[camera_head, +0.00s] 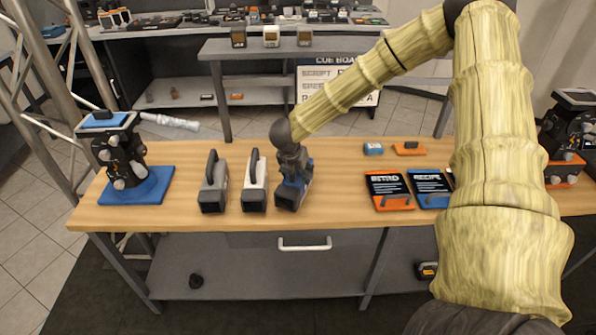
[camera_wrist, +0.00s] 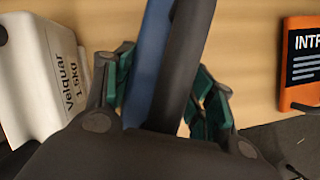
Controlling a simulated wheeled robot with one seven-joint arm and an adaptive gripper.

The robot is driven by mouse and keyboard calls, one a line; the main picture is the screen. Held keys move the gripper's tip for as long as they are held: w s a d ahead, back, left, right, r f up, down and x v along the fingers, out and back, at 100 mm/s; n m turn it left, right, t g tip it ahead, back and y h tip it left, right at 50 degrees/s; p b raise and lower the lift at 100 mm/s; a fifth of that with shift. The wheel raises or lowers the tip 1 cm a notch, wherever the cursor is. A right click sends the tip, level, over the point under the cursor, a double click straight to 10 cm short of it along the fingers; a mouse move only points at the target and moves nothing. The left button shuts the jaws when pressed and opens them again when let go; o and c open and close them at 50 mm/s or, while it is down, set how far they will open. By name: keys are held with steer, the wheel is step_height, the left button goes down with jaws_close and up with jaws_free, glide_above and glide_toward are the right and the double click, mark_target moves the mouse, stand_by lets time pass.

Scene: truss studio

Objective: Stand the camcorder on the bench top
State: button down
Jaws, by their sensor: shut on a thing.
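The camcorder (camera_head: 291,199), a blue and dark grey block with a black top handle, is upright at the middle of the wooden bench top (camera_head: 345,205). In the head view I cannot tell whether its underside touches the wood. My gripper (camera_head: 294,172) comes down on it from above and partly hides it. In the wrist view my gripper (camera_wrist: 165,80) has its green-padded fingers on both sides of the black handle, with the blue body (camera_wrist: 148,60) beside it.
A white handled block (camera_head: 254,188), lettered "Velquar 1.5kg" in the wrist view, and a grey one (camera_head: 213,190) stand close on the left. A black device on a blue base (camera_head: 135,188) is farther left. Orange (camera_head: 389,190) and blue (camera_head: 430,188) cards lie right. Bench between is clear.

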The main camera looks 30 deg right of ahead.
stand_by(0.3)
steer(key=c, duration=0.5)
jaws_free()
steer(key=shift+r, duration=0.1)
steer(key=shift+b+v, duration=1.1)
steer(key=shift+v, duration=4.85)
